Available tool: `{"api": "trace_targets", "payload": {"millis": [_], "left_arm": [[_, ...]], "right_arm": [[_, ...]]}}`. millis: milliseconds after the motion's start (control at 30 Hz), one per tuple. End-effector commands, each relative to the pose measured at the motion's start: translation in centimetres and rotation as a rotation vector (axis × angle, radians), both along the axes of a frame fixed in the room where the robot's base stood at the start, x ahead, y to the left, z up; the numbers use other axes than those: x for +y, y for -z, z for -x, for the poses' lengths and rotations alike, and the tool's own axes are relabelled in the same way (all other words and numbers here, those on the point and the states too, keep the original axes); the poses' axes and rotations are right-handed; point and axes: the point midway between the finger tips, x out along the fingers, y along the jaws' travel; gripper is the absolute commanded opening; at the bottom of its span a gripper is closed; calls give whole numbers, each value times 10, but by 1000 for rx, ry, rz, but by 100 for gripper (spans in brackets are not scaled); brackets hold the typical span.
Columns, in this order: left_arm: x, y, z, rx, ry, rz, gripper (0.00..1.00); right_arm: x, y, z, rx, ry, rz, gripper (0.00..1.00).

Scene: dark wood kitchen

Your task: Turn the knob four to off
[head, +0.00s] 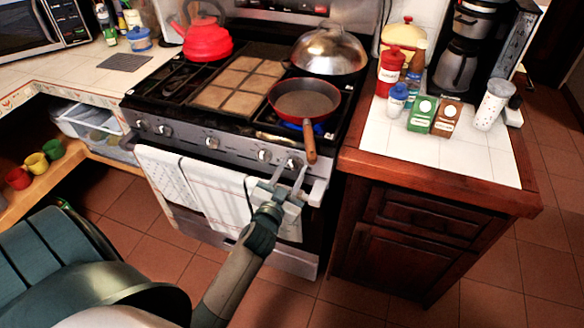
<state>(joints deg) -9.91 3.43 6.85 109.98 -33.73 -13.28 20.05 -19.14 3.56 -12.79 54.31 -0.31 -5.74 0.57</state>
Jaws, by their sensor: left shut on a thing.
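The stove's front panel (190,138) carries a row of several round knobs. My left gripper (290,167) is at the right end of this row, its two fingers pointing up at the panel. It is shut on the rightmost knob (293,162), which the fingers partly hide. Another knob (264,155) is just left of the fingers, apart from them. A red frying pan (304,98) with a wooden handle sits on the front right burner, with a blue flame (318,128) showing under it. The knob's exact angle is too small to tell. My right gripper is not in view.
Towels (215,190) hang on the oven handle just below and left of my gripper. The pan's handle (310,145) sticks out over the panel close to my fingers. A red kettle (205,38) and a domed lid (330,50) stand behind. A wooden cabinet (420,220) is at the right.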

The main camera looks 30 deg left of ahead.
Motion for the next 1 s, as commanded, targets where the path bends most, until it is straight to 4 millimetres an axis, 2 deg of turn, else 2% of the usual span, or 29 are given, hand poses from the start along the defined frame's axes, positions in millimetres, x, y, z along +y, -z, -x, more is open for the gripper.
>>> {"api": "trace_targets", "payload": {"millis": [200, 433, 700, 1000], "left_arm": [[-1, -1, 0, 44, 0, -182, 13], [-2, 0, 0, 84, 0, -349, 13], [-2, 0, 0, 109, 0, -459, 13], [-2, 1, -1, 115, 0, -483, 13]], "right_arm": [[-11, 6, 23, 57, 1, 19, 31], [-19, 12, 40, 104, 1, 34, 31], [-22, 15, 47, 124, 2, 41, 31], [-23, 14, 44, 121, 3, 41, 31]]}}
